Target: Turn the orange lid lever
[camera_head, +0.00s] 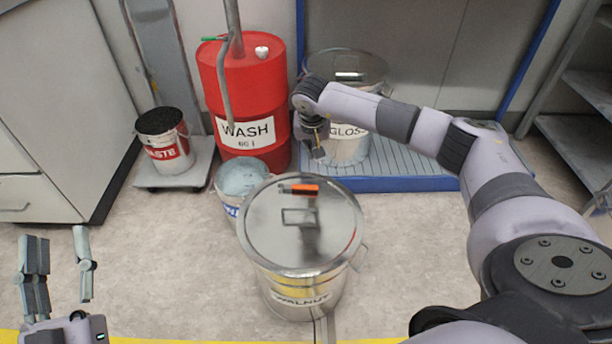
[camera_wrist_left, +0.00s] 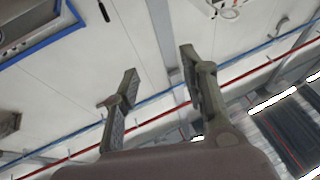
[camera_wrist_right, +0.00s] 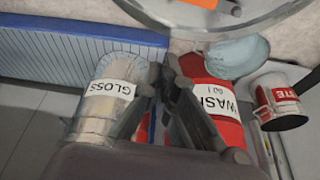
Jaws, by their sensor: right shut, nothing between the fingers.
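The orange lid lever (camera_head: 299,189) lies on the far part of the round metal lid (camera_head: 265,222) of the bucket labelled WALNUT (camera_head: 303,299). In the right wrist view the orange piece (camera_wrist_right: 222,6) shows at the top edge, partly cut off. My right gripper (camera_head: 318,152) hangs beyond the lid, in front of the GLOSS bucket, apart from the lever. In the right wrist view its fingers (camera_wrist_right: 163,72) are close together with nothing between them. My left gripper (camera_head: 58,240) is at the lower left, fingers pointing up, wide apart and empty; the left wrist view (camera_wrist_left: 158,65) shows this too.
A red WASH drum (camera_head: 248,85) stands behind the lid, with a small blue-white bucket (camera_head: 243,178) before it. The GLOSS bucket (camera_head: 348,148) stands on a blue-edged grating (camera_head: 415,184). A WASTE bucket (camera_head: 166,150) sits at left. Floor left of the WALNUT bucket is clear.

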